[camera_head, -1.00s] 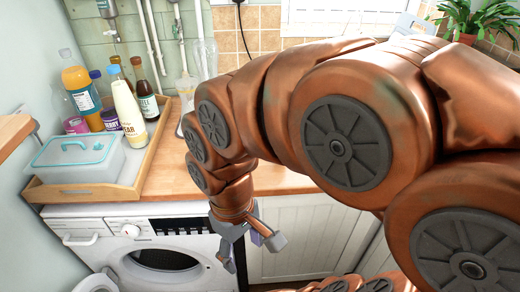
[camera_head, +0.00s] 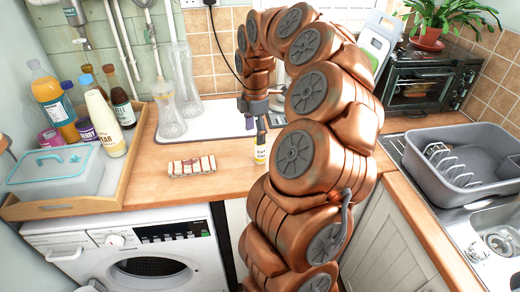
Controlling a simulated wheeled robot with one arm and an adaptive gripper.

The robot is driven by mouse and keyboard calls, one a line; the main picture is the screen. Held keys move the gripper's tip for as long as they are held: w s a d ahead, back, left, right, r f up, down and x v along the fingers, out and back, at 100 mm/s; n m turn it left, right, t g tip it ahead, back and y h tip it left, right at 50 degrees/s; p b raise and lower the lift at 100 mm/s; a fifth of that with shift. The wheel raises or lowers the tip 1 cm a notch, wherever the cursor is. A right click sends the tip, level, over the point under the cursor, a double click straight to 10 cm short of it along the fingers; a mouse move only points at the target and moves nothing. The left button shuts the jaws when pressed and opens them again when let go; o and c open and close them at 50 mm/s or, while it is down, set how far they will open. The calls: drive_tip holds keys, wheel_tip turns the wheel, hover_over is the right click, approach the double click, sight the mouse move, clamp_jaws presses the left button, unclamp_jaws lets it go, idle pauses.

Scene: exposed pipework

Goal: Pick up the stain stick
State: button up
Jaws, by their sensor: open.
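A small upright stick with a yellow and white label, apparently the stain stick (camera_head: 260,154), stands on the wooden counter (camera_head: 215,180) near its front edge. The print on it is too small to read for certain. My gripper (camera_head: 257,124) points down just above and behind the stick's top, with its fingers apart. A finger overlaps the view near the top of the stick. I cannot tell whether it touches. Nothing shows held in the jaws.
A striped packet (camera_head: 192,166) lies left of the stick. Glass bottles (camera_head: 170,120) stand behind. A wooden tray (camera_head: 120,185) holds bottles and a blue-lidded box (camera_head: 55,172). A grey dish rack (camera_head: 465,165) and a toaster oven (camera_head: 420,80) are at the right.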

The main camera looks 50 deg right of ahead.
sight(260, 148)
drive_tip(key=shift+s+d+f, duration=0.1)
drive_tip(key=shift+d+f, duration=0.15)
drive_tip(key=shift+d, duration=0.3)
drive_tip(key=shift+s+d+f, duration=0.1)
drive_tip(key=shift+d+f, duration=0.1)
drive_tip(key=shift+d, duration=0.35)
drive_tip(key=shift+d+f, duration=0.1)
drive_tip(key=shift+f, duration=0.15)
drive_tip(key=shift+w+f+p, duration=0.15)
drive_tip(key=shift+f+p, duration=0.65)
drive_tip(key=shift+f, duration=1)
drive_tip(key=shift+w+f+p, duration=0.15)
drive_tip(key=shift+f+p, duration=0.65)
drive_tip(key=shift+f, duration=0.95)
drive_tip(key=c, duration=1.2)
